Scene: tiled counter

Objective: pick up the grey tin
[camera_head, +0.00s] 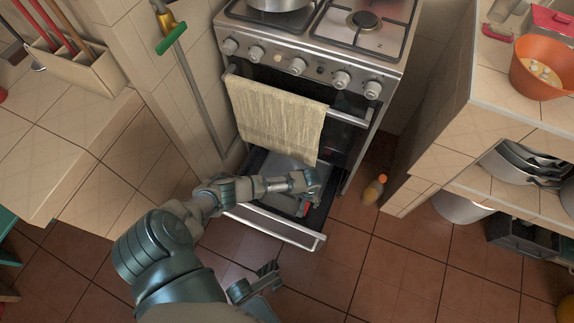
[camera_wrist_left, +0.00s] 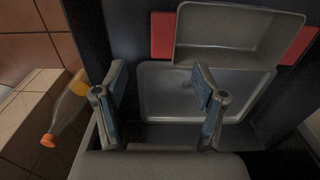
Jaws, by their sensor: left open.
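The grey tin (camera_wrist_left: 240,42), a rectangular open pan, lies at the top of the left wrist view, with red pieces showing at both its sides. In the head view it is mostly hidden by my left forearm and I cannot pick it out. My left gripper (camera_head: 312,187) is over the open drawer (camera_head: 284,231) under the oven. In the left wrist view my left gripper (camera_wrist_left: 160,70) is open, its fingers apart and empty, with the tin beyond the fingertips. My right gripper (camera_head: 262,282) seems to show low in the head view; its opening is unclear.
A shallow light-grey tray (camera_wrist_left: 180,98) lies in the drawer beside the tin. The oven door with a towel (camera_head: 277,118) is above the drawer. A bottle with an orange cap (camera_head: 374,190) lies on the floor at right.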

